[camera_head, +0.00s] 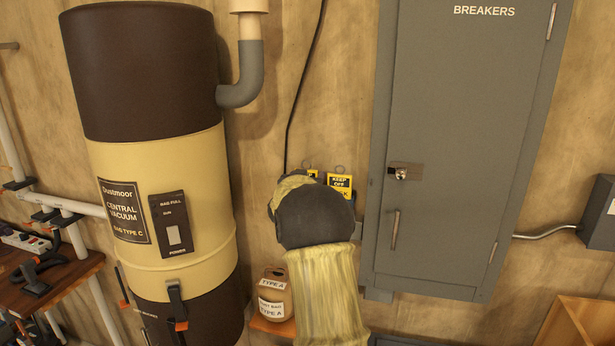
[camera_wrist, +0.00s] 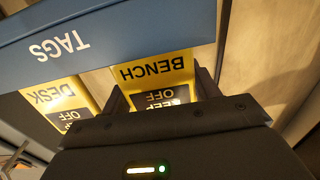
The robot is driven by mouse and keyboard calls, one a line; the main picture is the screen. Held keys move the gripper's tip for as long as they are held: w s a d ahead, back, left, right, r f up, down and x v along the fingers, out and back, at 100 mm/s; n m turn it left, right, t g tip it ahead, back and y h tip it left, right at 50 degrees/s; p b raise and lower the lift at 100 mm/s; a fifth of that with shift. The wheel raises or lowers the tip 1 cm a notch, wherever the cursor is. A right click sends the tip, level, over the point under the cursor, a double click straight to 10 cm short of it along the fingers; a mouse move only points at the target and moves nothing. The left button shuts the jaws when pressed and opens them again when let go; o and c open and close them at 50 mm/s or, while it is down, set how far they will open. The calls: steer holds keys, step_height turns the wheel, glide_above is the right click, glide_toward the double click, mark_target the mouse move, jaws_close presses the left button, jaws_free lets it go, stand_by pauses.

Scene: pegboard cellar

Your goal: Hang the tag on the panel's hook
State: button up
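In the wrist view, turned upside down, the yellow BENCH tag (camera_wrist: 158,72) and the yellow DESK tag (camera_wrist: 62,97) hang at a blue board lettered TAGS (camera_wrist: 105,38). My gripper (camera_wrist: 162,95) has its dark fingers apart, one on each side of the BENCH tag; whether they touch it I cannot tell. In the head view the DESK tag (camera_head: 340,184) and a bit of another yellow tag (camera_head: 312,173) show behind my arm; my fingers are hidden. The grey BREAKERS panel (camera_head: 455,120) is shut. A small metal fitting (camera_head: 401,173) sits on its left edge; its hook shape is unclear.
A large brown and cream central vacuum (camera_head: 160,170) stands at the left. A jug labelled TYPE A (camera_head: 272,297) sits low beside my arm. A wooden bench (camera_head: 50,290) is at far left, a wooden box (camera_head: 575,325) at lower right. Wall between tags and panel is narrow.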

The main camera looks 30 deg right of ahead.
steer(key=o, duration=0.4)
steer(key=shift+o, duration=0.2)
steer(key=shift+f, duration=0.15)
steer(key=shift+s+a+b, duration=0.1)
steer(key=shift+a+b, duration=0.1)
steer(key=shift+b, duration=0.1)
steer(key=b+v, duration=0.7)
steer(key=v, duration=1)
